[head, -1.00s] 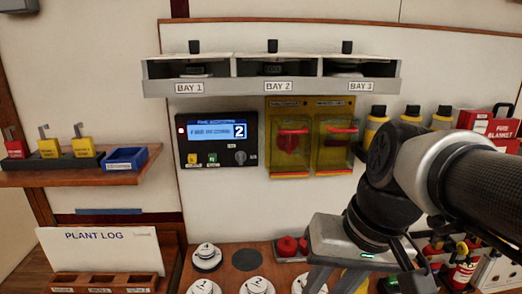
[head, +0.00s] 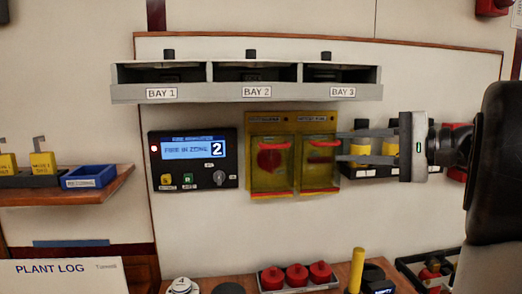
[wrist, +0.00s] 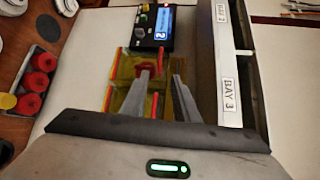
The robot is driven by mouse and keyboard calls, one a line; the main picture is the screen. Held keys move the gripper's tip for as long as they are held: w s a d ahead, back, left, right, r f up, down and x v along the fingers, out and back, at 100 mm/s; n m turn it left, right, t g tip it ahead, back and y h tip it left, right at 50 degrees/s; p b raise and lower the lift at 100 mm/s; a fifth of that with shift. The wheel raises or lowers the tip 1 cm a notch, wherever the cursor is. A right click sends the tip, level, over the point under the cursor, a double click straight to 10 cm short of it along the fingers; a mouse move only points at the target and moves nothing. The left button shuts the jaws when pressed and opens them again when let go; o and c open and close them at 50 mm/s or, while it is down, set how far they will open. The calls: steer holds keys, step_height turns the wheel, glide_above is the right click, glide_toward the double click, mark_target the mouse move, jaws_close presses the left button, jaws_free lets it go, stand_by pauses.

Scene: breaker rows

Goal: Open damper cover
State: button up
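Two yellow boxes with clear yellowish covers hang side by side on the wall: a left cover (head: 270,180) and a right cover (head: 318,172). Each has a red bar handle near its top, and both covers look shut. The small labels are too blurred to tell which is the damper's. My gripper (head: 346,146) is open and empty, fingers pointing left, with its tips at the right cover's right edge. In the wrist view, the right cover's red handle (wrist: 155,105) shows between the spread fingers (wrist: 162,75); contact cannot be told.
A panel (head: 196,160) reading "FIRE IN ZONE 2" is left of the covers. A grey shelf (head: 245,92) with three bays juts out above. Red knobs (head: 297,277) sit on the bench below.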

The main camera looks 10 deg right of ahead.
mark_target(278, 146)
steer(key=x, duration=1.7)
steer(key=shift+s+a, duration=0.1)
steer(key=shift+a, duration=0.1)
steer(key=shift+c, duration=0.3)
jaws_close()
